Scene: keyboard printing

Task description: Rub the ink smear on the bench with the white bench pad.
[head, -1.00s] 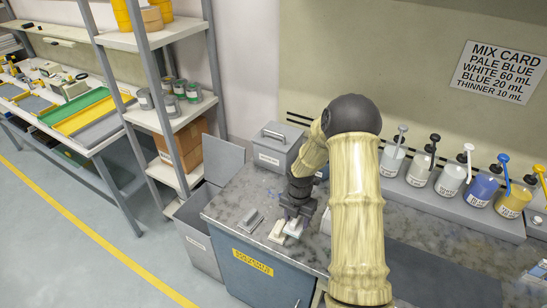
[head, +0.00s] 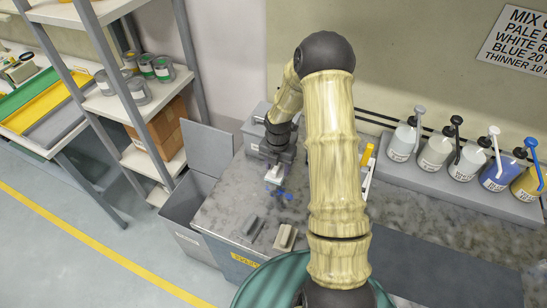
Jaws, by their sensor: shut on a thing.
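My gripper (head: 276,164) is shut on the white bench pad (head: 273,175) near the back left of the stone-topped bench (head: 225,210). The pad's upper part is hidden by the gripper. The blue ink smear (head: 284,195) lies on the bench just in front of the pad and slightly to its right. I cannot tell whether the pad touches the bench or hangs just above it.
A dark grey block (head: 250,225) and a beige-topped block (head: 286,237) lie near the bench's front edge. A grey lidded box (head: 255,130) stands behind the gripper. Pump bottles (head: 435,150) line the back right. An open grey bin (head: 185,205) stands left.

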